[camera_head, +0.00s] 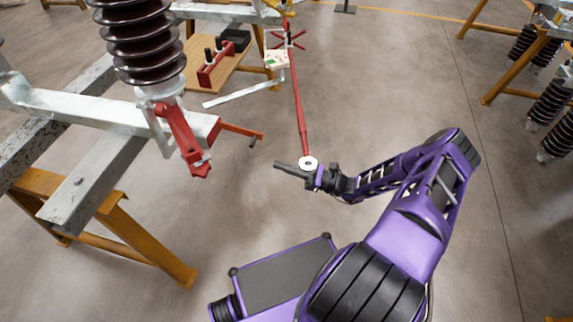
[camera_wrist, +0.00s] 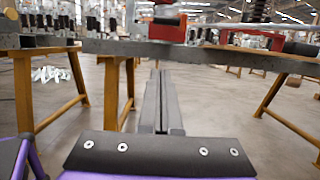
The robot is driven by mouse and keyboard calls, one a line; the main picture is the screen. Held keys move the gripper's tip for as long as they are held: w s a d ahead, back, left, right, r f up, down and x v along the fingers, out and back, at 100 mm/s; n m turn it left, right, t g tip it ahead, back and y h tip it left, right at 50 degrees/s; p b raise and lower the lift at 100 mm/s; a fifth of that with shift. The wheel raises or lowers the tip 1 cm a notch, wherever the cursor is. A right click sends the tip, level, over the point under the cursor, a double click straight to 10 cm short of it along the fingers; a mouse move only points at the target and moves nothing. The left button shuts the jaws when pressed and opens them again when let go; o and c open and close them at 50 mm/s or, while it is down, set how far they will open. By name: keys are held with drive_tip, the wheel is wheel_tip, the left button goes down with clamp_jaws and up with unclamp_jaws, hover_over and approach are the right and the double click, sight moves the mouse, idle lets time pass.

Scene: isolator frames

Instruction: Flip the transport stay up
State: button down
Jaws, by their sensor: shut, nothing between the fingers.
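A red bracket (camera_head: 185,140) hangs at the end of the pale metal arm under the brown insulator in the head view. A thin red bar (camera_head: 242,132) sticks out to the right beside it, with a short piece pointing down. I cannot tell for sure which of these is the transport stay. My gripper (camera_head: 279,165) is right of and below the red bar, apart from it. Its fingers are shut and empty, and in the wrist view (camera_wrist: 161,100) they point toward the steel beam.
The steel beam (camera_wrist: 110,47) crosses the wrist view on orange trestles (camera_wrist: 72,85). A long red pole (camera_head: 299,110) stands close behind my gripper in the head view. A wooden board (camera_head: 197,82) with red parts lies farther back. The floor around my gripper is clear.

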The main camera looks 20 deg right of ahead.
drive_tip(key=w+a+r, duration=0.3)
drive_tip(key=a+r, duration=0.2)
drive_tip(key=shift+w+r, duration=0.15)
drive_tip(key=shift+w, duration=0.2)
wheel_tip(320, 180, up, 6)
drive_tip(key=g+h+p, duration=0.1)
drive_tip(key=p, duration=0.6)
drive_tip(key=shift+s+d, duration=0.25)
